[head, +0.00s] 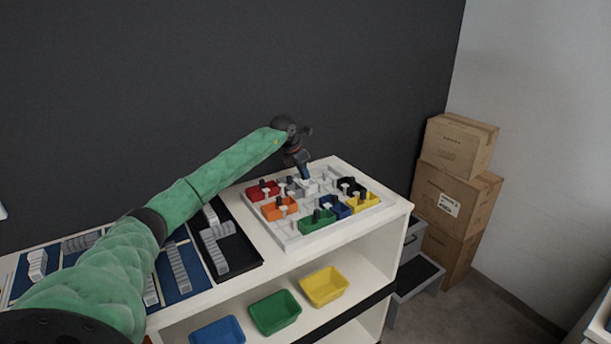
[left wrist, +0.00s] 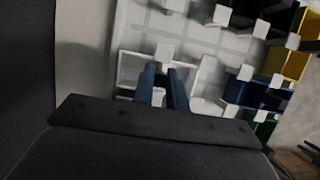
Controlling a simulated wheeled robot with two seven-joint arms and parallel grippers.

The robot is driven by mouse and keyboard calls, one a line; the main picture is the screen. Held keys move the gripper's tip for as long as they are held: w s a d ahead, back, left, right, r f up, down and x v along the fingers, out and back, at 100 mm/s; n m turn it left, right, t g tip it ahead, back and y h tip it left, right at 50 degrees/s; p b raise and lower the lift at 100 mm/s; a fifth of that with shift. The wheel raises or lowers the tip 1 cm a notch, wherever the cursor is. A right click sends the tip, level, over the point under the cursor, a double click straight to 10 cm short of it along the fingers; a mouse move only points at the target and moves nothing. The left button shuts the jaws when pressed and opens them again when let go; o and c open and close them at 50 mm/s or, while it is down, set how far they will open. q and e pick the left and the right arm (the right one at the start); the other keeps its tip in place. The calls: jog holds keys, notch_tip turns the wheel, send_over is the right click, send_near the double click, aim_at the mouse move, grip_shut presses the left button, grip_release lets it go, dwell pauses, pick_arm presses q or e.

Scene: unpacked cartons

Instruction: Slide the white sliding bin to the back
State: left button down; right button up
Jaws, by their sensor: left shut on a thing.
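The white sliding bin (head: 311,187) sits in the white tray (head: 290,240) on the counter, near its back edge. In the left wrist view the white bin (left wrist: 206,72) shows on both sides of the fingers. My left gripper (head: 305,174) reaches down over it from the dark wall side. In the left wrist view the two blue fingers of my left gripper (left wrist: 161,75) are shut on the bin's white handle, which is partly hidden between them. My right gripper is not in view.
Red (head: 262,190), orange (head: 279,208), green (head: 317,222), blue (head: 336,208), yellow (head: 364,203) and black (head: 351,185) bins share the tray. A black tray (head: 245,250) with grey pieces lies left. Open white-grey cells lie between the bins.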

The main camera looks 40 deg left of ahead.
pick_arm(q)
jog(key=shift+a+r, duration=0.1)
jog(key=shift+a, duration=0.1)
jog(key=c, duration=1.7)
grip_release()
jog(key=o, duration=0.3)
jog(key=shift+a, duration=0.1)
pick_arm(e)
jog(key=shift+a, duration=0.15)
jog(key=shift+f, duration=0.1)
